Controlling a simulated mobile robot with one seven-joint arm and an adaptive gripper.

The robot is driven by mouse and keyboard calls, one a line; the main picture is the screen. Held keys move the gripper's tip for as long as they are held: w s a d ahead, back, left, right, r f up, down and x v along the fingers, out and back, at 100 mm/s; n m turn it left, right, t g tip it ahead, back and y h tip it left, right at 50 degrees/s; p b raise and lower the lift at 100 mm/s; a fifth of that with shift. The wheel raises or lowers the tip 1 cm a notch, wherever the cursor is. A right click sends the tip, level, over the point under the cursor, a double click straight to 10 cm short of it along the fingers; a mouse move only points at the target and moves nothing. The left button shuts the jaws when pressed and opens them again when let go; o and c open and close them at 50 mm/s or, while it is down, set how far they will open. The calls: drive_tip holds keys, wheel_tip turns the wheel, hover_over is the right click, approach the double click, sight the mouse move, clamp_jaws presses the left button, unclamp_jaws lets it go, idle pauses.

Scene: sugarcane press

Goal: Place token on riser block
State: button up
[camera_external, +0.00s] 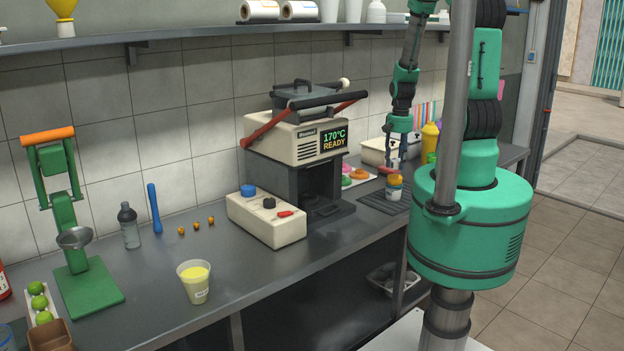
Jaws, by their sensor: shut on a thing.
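My gripper (396,170) points down at the back right of the counter. Its two fingers reach the top of a small jar (394,193) with an orange-yellow lid and a pale label, and it is shut on this jar. The jar is upright, over a dark ribbed mat (371,204); I cannot tell whether it touches the mat. I cannot make out a clear token or riser block.
A heat press (303,140) reading 170°C READY stands left of the gripper, with a white control box (266,219) before it. A yellow bottle (430,137) and pale bin (378,153) stand close behind. A cup (194,285) and green press (85,290) are at left.

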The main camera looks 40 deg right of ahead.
sight(396, 169)
drive_tip(key=shift+w, duration=0.15)
drive_tip(key=shift+f, duration=1.75)
drive_tip(key=shift+f, duration=0.15)
drive_tip(key=o, duration=1.1)
drive_tip(key=shift+d+r+p, duration=0.1)
drive_tip(key=shift+r+p, duration=0.2)
drive_tip(key=shift+r, duration=5.85)
